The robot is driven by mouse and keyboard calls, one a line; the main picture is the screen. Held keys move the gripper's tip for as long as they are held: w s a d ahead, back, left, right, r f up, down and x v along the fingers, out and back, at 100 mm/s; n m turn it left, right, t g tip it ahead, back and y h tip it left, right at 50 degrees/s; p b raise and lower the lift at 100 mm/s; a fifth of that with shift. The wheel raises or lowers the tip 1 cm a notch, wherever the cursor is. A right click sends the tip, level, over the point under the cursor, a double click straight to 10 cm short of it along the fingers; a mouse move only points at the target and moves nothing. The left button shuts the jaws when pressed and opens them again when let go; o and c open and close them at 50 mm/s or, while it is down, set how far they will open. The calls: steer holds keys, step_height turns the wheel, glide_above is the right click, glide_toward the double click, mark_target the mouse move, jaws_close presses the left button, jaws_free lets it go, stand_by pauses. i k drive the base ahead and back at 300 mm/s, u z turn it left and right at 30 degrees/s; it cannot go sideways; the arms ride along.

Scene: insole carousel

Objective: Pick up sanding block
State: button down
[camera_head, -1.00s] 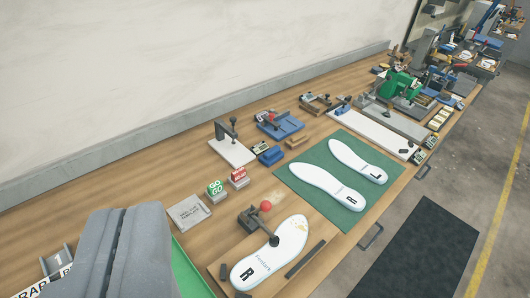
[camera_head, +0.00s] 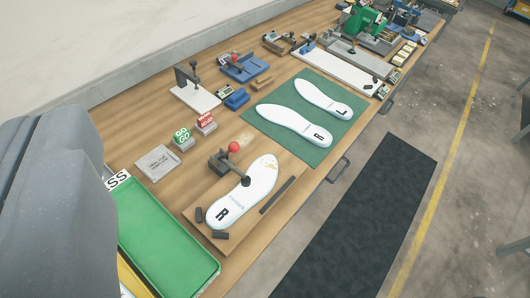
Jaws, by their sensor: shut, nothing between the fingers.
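I cannot tell for sure which thing is the sanding block. A small tan block (camera_head: 262,82) lies on the bench beside the blue clamp fixture. A blue block (camera_head: 236,99) sits just left of it and nearer. Both are small and far off in this view. My gripper's fingers do not show. A large grey part of my own body fills the left edge and hides the bench behind it.
The wooden bench (camera_head: 150,128) runs from lower left to upper right along a wall. A green mat (camera_head: 262,128) carries two white insoles. A fixture board (camera_head: 262,222) holds another insole under a red-knobbed clamp. A green tray (camera_head: 165,240) stands lower left. The floor at right is open.

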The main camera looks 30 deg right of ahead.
mark_target(237, 99)
steer(key=z, duration=2.6)
steer(key=i, duration=2)
steer(key=u, duration=2)
